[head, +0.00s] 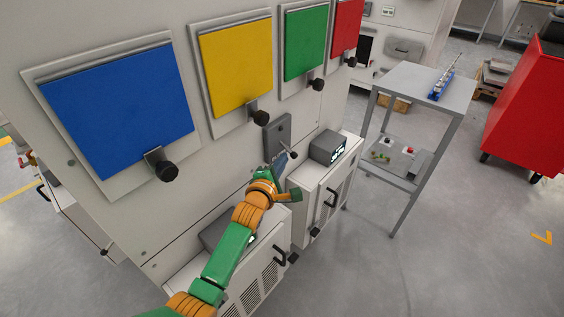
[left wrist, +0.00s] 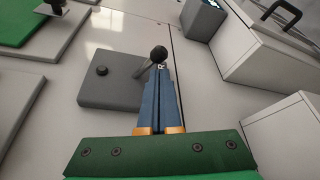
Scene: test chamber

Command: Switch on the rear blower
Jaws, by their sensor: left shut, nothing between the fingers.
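A grey switch plate (head: 275,136) is fixed to the pale cabinet wall below the yellow and green panels. A lever with a dark ball knob (head: 293,155) sticks out from it. The left wrist view also shows the plate (left wrist: 108,92) and the knob (left wrist: 159,53). My left gripper (head: 284,158) is shut and empty, with its blue fingertips right by the knob. In the left wrist view the fingertips (left wrist: 160,68) appear just below the knob; I cannot tell whether they touch it. No label naming the rear blower is readable. My right gripper is not in view.
Blue (head: 120,108), yellow (head: 236,66), green (head: 306,42) and red panels with black knobs line the wall. Below, low white cabinets carry grey boxes (head: 328,147). A grey table (head: 425,86) and a red cabinet (head: 525,100) stand right, with open floor in front.

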